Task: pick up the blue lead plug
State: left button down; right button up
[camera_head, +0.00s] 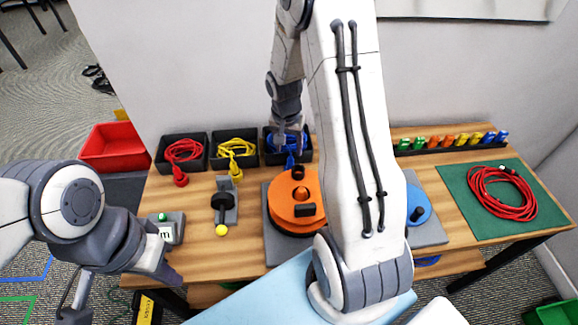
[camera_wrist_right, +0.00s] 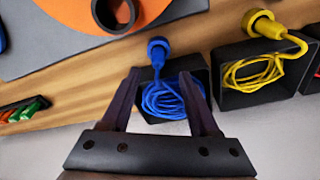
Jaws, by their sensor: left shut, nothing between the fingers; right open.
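The blue lead plug (camera_wrist_right: 158,50) stands out over the edge of a black bin (camera_wrist_right: 140,112), with its coiled blue cable (camera_wrist_right: 162,98) inside. In the head view the plug (camera_head: 290,161) shows just below my right gripper (camera_head: 290,142), which partly hides the bin and cable. In the right wrist view my right gripper (camera_wrist_right: 160,74) is open, its fingertips on either side of the cable's line and the plug just beyond them. It does not hold the plug. My left gripper (camera_head: 172,277) is shut and empty at the table's front left, partly hidden by its arm.
Bins with a red cable (camera_head: 184,151) and a yellow cable (camera_head: 236,147) stand left of the blue one. An orange reel (camera_head: 281,212) is in front. A green mat (camera_head: 461,190) with a coiled red cable lies at right. A red crate (camera_head: 113,148) stands left.

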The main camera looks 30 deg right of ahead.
aim_at(290, 157)
jog(key=shift+w+d+f, duration=0.1)
jog(key=shift+d+f, duration=0.1)
jog(key=shift+f, duration=1.4)
jog(key=shift+w+d+f, duration=0.1)
jog(key=shift+d+f, duration=0.1)
jog(key=shift+f, duration=1.35)
grip_shut()
